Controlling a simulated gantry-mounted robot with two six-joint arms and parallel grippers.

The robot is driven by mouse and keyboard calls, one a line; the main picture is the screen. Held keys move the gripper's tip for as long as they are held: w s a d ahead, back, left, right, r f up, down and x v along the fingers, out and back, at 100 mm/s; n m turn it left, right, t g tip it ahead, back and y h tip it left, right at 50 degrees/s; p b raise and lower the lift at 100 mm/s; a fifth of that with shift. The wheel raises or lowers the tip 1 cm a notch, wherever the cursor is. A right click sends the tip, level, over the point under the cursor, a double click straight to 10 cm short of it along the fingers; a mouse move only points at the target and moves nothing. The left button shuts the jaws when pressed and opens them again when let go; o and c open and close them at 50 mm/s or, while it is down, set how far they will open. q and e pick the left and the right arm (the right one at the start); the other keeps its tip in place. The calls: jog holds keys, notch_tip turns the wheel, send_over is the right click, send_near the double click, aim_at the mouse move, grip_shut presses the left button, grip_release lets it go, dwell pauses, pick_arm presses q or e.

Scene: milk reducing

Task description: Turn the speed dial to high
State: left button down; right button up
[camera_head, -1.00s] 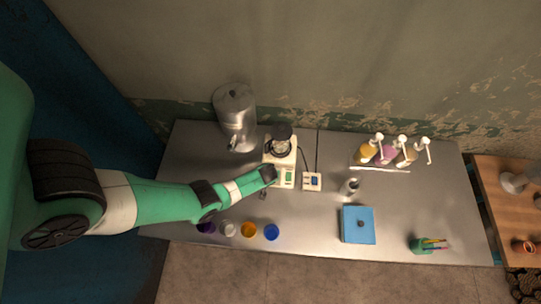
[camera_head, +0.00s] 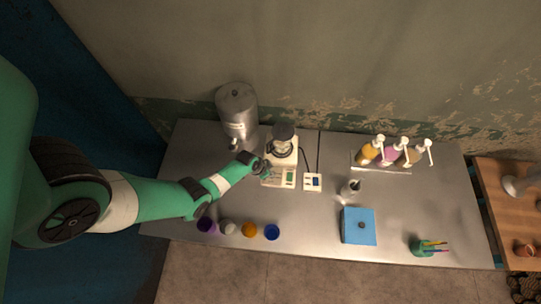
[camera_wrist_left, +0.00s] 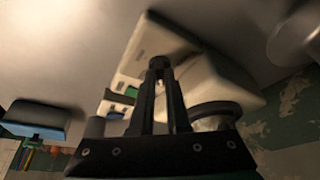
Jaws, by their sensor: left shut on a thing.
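A cream-white machine (camera_head: 271,182) with a dark round top and a green display stands at the back middle of the metal table. It also shows tilted in the left wrist view (camera_wrist_left: 208,76). My left gripper (camera_head: 259,167) is at the left side of the machine, close to its base. In the left wrist view, my left gripper's fingers (camera_wrist_left: 158,72) are close together around a small dark knob (camera_wrist_left: 158,61), which appears to be the speed dial. The fingers hide most of it, so its setting cannot be read. My right gripper is not in view.
A grey metal tank (camera_head: 236,108) stands behind my left arm. A small white box with a blue switch (camera_head: 312,182) is right of the machine. Several small cups line the front left. A blue box (camera_head: 358,226) and pump bottles (camera_head: 389,154) are further right.

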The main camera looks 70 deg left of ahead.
pick_arm(q)
jog(key=m, duration=0.2)
jog(key=m+h, duration=0.1)
jog(key=m, duration=0.1)
jog(key=shift+a+h+b, duration=0.2)
jog(key=shift+h+b, duration=0.1)
jog(key=shift+b, duration=0.1)
jog(key=shift+a+m+g+h, duration=0.1)
jog(key=shift+m+g+h, duration=0.35)
jog(key=shift+m, duration=1.35)
jog(key=shift+h, duration=0.25)
jog(key=c, duration=0.9)
grip_release()
